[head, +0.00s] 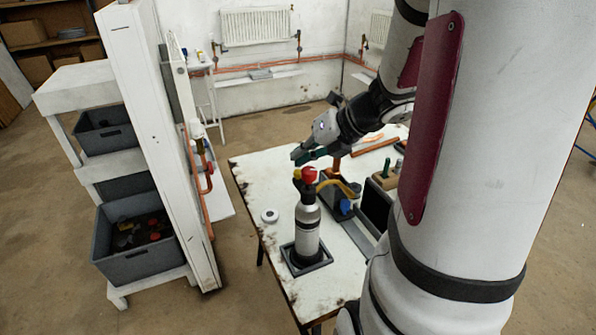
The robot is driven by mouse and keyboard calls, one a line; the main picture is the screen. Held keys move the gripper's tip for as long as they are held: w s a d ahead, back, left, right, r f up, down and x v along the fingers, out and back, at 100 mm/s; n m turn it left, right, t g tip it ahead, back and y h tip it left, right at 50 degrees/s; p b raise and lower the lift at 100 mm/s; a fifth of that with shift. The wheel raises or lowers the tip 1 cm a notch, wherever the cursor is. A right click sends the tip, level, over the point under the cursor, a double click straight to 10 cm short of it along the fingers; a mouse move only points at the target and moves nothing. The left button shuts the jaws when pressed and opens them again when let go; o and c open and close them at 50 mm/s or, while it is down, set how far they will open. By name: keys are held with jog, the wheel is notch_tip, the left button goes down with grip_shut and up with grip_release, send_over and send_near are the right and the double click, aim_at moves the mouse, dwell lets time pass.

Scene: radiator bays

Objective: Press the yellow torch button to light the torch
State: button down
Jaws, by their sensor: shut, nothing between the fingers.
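A grey gas bottle (307,228) stands upright in a dark square tray (324,264) on the white table. Its top carries a red knob (309,174) and a small yellow part (297,175). I cannot tell whether that yellow part is the torch button. A yellow curved hose (345,186) runs right from the top, and a blue part (346,207) sits beside a dark block near it. My gripper (298,157) is shut and empty, with its fingertips just above the bottle top in the picture. I cannot tell whether they touch it. No flame shows.
The worn white table (262,180) also bears a small white disc (269,215), a dark open box (376,205) and a wooden block (384,180). A white panel and shelf with grey bins (140,262) stand left. A radiator (256,25) hangs on the back wall.

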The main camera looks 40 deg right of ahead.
jog(key=shift+f, duration=0.35)
jog(key=shift+f+b, duration=0.4)
jog(key=shift+f, duration=0.05)
dwell(0.6)
dwell(0.4)
jog(key=shift+r+p, duration=0.85)
jog(key=shift+r, duration=0.05)
notch_tip(320, 180, up, 5)
jog(key=p, duration=0.4)
jog(key=shift+s+p, duration=0.1)
jog(key=shift+p, duration=0.2)
dwell(0.4)
